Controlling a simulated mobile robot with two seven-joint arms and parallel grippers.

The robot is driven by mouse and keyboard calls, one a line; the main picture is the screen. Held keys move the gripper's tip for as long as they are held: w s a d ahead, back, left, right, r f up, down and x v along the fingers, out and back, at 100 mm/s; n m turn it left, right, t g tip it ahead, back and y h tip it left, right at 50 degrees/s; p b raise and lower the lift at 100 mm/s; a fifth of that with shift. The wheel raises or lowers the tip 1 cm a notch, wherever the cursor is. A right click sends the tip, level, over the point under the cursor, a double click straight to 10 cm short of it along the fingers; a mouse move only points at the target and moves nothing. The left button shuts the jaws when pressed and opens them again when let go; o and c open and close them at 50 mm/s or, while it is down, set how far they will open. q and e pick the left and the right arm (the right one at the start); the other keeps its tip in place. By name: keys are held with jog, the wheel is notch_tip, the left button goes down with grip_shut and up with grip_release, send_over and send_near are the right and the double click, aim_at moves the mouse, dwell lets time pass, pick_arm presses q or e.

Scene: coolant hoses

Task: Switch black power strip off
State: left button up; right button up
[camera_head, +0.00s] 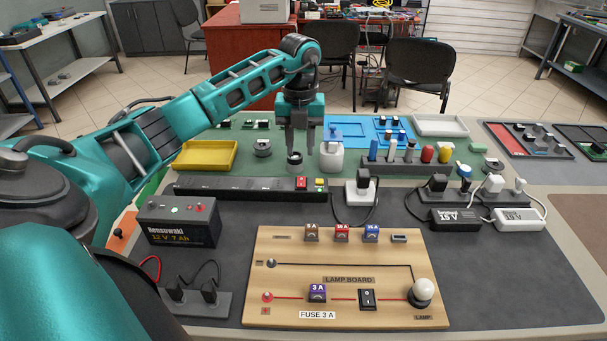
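The black power strip (245,188) lies across the back of the dark grey mat, with a red switch (301,183) and a small yellow part (320,183) at its right end. Whether the switch is on or off is too small to tell. My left gripper (300,148) points down above and behind the strip's right end, apart from the switch. Its two fingers are spread with nothing held between them. A small dark round part (295,162) shows just below the fingertips. My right gripper is not in view.
A white bottle (332,154) stands just right of my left gripper. A white socket with a black plug (361,190) is right of the strip. A battery (180,221) and a wooden lamp board (345,285) lie in front. A yellow tray (205,155) is behind left.

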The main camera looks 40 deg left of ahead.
aim_at(301, 185)
pick_arm(q)
notch_tip(301, 185, down, 10)
jog(key=shift+w+r, duration=0.1)
jog(key=shift+c, duration=0.2)
